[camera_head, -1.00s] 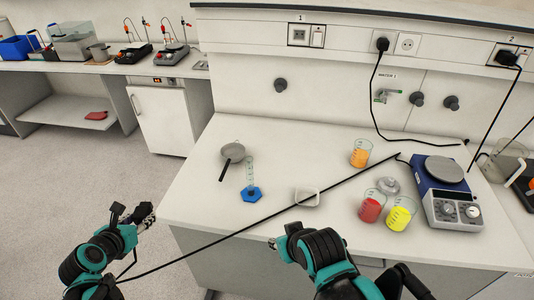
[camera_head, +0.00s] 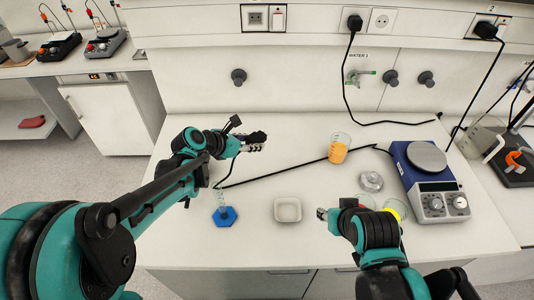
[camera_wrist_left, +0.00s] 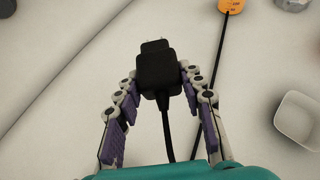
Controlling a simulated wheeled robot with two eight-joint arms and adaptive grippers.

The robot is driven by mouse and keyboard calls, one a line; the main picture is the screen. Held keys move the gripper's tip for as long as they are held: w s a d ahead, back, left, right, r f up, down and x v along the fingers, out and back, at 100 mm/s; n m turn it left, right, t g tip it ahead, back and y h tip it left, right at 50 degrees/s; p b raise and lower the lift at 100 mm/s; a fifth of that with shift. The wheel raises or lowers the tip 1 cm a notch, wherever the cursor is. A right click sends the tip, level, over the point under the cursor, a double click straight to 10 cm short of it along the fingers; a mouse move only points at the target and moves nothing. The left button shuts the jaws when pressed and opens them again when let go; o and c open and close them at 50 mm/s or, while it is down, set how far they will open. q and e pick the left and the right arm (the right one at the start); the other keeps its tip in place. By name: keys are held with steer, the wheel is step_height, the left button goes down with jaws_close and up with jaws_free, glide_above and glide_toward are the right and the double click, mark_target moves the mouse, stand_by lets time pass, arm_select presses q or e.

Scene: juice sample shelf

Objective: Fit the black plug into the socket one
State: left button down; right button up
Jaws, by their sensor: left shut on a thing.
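My left gripper (camera_head: 256,142) is shut on the black plug (camera_wrist_left: 157,73), above the left part of the bench. In the left wrist view the plug sits between both fingers, its pins pointing away from the gripper, its cord (camera_wrist_left: 167,130) running back between them. In the head view the plug shows only as a small dark shape at the fingertips. Socket one (camera_head: 256,18) is in the wall panel, above and apart from the gripper, beside a switch. My right gripper (camera_head: 322,214) is low over the bench in front of the beakers; its jaw state is too small to tell.
The black cord (camera_head: 300,167) crosses the bench to the blue stirrer (camera_head: 428,182). An orange beaker (camera_head: 338,152), a white dish (camera_head: 288,209) and a blue-based cylinder (camera_head: 225,216) stand nearby. A wall knob (camera_head: 238,76) sticks out below socket one.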

arm_select(q)
steer(key=w+d+r+m+g+h+p, duration=0.1)
steer(key=d+m+g, duration=0.1)
steer(key=d, duration=0.5)
steer(key=w+d+r+m+g+h, duration=0.1)
steer(key=d+m+h, duration=0.15)
steer(key=d, duration=0.35)
steer(key=shift+y, duration=0.35)
steer(key=a+f+b, duration=0.1)
steer(key=a+f, duration=0.1)
steer(key=a, duration=0.1)
steer(key=a+f+b, duration=0.1)
steer(key=a+f, duration=0.1)
steer(key=a, duration=0.2)
steer(key=a+f+b, duration=0.1)
steer(key=a+f, duration=0.2)
steer(key=shift+w+a, duration=0.4)
steer(key=shift+a+f, duration=0.1)
steer(key=shift+f, duration=0.05)
step_height(320, 180, down, 4)
steer(key=shift+r+b, duration=0.1)
steer(key=shift+b, duration=0.8)
arm_select(e)
steer(key=f, duration=0.3)
steer(key=shift+w+d+f, duration=0.1)
steer(key=shift+w, duration=0.2)
